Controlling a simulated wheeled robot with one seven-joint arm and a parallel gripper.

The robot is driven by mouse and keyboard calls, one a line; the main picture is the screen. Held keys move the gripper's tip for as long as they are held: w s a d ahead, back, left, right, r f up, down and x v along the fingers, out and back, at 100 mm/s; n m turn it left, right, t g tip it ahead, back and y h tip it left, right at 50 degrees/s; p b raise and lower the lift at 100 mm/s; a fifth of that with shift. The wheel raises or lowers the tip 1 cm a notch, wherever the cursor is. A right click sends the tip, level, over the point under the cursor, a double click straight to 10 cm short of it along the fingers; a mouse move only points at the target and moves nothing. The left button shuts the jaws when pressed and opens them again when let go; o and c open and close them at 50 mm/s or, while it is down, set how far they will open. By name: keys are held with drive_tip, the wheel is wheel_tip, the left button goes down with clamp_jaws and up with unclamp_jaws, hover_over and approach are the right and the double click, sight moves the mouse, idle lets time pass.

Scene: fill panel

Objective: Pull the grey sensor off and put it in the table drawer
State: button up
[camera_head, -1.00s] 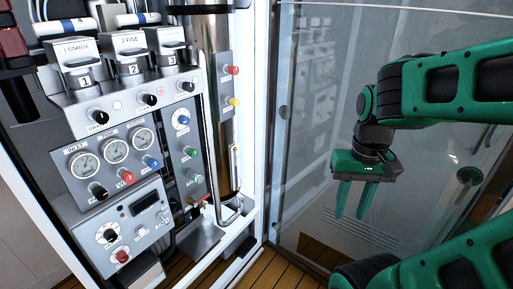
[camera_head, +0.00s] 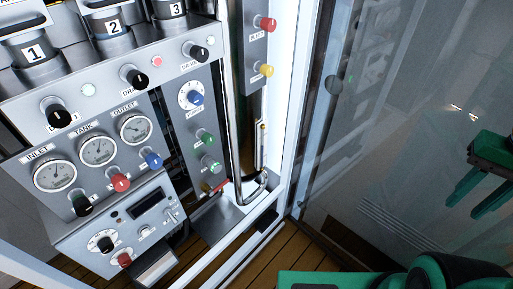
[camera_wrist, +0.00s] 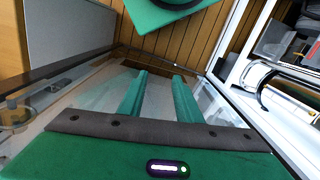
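My gripper (camera_head: 465,209) is at the right edge of the head view, in front of the glass pane and well apart from the panel. Its two green fingers point down and stand apart with nothing between them. The wrist view shows the same open, empty fingers (camera_wrist: 158,77). I cannot pick out a grey sensor for certain in either view. The table drawer is not in view.
The panel (camera_head: 120,190) fills the left, with gauges (camera_head: 98,151), coloured knobs and numbered canisters (camera_head: 113,27). A metal pipe (camera_head: 234,120) runs down beside it. A white frame post (camera_head: 300,110) and glass pane (camera_head: 400,130) stand to the right. Wooden floor (camera_head: 285,255) shows below.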

drive_tip(key=shift+a, duration=0.1)
drive_tip(key=o, duration=0.3)
drive_tip(key=shift+o, duration=0.4)
drive_tip(key=shift+s+a+r, duration=0.1)
drive_tip(key=shift+s+r, duration=0.05)
drive_tip(key=shift+s, duration=0.1)
drive_tip(key=w+a+f+n+t, duration=0.1)
drive_tip(key=w+a+f+n, duration=0.1)
drive_tip(key=w, duration=0.3)
drive_tip(key=w+a+f+n, duration=0.2)
drive_tip(key=w+a+n, duration=0.1)
drive_tip(key=w, duration=0.2)
drive_tip(key=n+y, duration=0.8)
drive_tip(key=y, duration=0.4)
approach(213, 165)
drive_tip(key=shift+m, duration=0.3)
drive_tip(key=x, duration=0.6)
drive_tip(key=w+f+x, duration=0.1)
drive_tip(key=x, duration=0.1)
drive_tip(key=shift+w+f, duration=0.15)
drive_tip(key=shift+f, duration=0.05)
